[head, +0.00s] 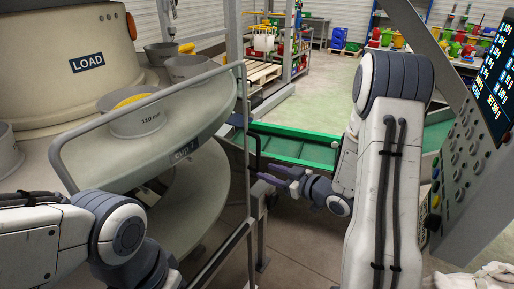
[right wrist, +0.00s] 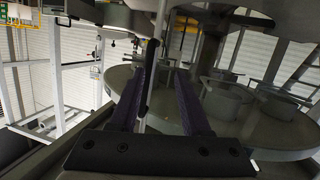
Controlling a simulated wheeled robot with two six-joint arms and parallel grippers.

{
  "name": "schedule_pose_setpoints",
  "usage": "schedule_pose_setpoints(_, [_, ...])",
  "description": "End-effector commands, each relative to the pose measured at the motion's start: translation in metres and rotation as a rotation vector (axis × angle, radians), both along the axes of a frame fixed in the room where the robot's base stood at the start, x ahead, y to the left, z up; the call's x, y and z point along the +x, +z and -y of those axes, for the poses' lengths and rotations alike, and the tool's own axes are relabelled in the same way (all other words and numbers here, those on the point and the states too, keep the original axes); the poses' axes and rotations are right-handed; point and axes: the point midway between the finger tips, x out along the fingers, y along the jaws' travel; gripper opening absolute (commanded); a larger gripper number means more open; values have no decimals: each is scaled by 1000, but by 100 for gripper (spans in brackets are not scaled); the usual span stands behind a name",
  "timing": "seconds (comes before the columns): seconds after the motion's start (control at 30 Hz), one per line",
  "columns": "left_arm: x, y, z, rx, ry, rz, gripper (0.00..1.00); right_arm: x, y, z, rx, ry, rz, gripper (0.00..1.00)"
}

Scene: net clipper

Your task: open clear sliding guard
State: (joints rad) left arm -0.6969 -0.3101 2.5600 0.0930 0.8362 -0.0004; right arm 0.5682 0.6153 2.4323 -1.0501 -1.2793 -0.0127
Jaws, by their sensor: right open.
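The guard appears as a grey tubular frame (head: 247,150) in front of the round machine in the head view. Any clear panel inside it is too transparent to make out surely. My right gripper (head: 274,175) is just right of the frame's upright tube, with its fingers pointing left toward it. In the right wrist view my right gripper (right wrist: 160,78) has its two dark purple fingers apart, with a thin upright bar (right wrist: 160,50) showing between them. I cannot tell whether they touch it. My left arm is at the lower left; its gripper is hidden.
Behind the frame is a round tray (head: 215,118) with metal cups (head: 137,122). A green conveyor (head: 300,146) lies behind my right gripper. A control panel (head: 470,150) slants at the right. Open floor (head: 325,85) lies farther back.

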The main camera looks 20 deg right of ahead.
Motion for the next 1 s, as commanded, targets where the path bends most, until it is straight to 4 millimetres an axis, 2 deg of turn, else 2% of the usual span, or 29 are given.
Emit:
schedule_pose_setpoints(0.03, [0, 5, 0, 0, 0, 0, 50, -6, 6, 12, 53, -9, 39, 47])
schedule_pose_setpoints(0.13, [0, 7, 0, 0, 0, 0, 50, -16, 18, 25, 132, -8, 114, 47])
schedule_pose_setpoints(0.23, [0, 9, 0, 0, 0, 0, 50, -23, 25, 31, 179, -6, 159, 47])
schedule_pose_setpoints(0.33, [0, 11, 0, 0, 0, 0, 50, -20, 29, 30, 195, -3, 176, 47])
schedule_pose_setpoints(0.47, [0, 18, 0, 0, 0, 0, 50, -4, 30, 20, 196, 1, 177, 47])
schedule_pose_setpoints(0.8, [0, 38, 0, 0, 0, 0, 50, 51, 30, -7, 195, -1, 176, 47])
schedule_pose_setpoints(1.0, [0, 42, 0, 0, 1, 0, 50, 67, 28, -14, 193, -4, 176, 47])
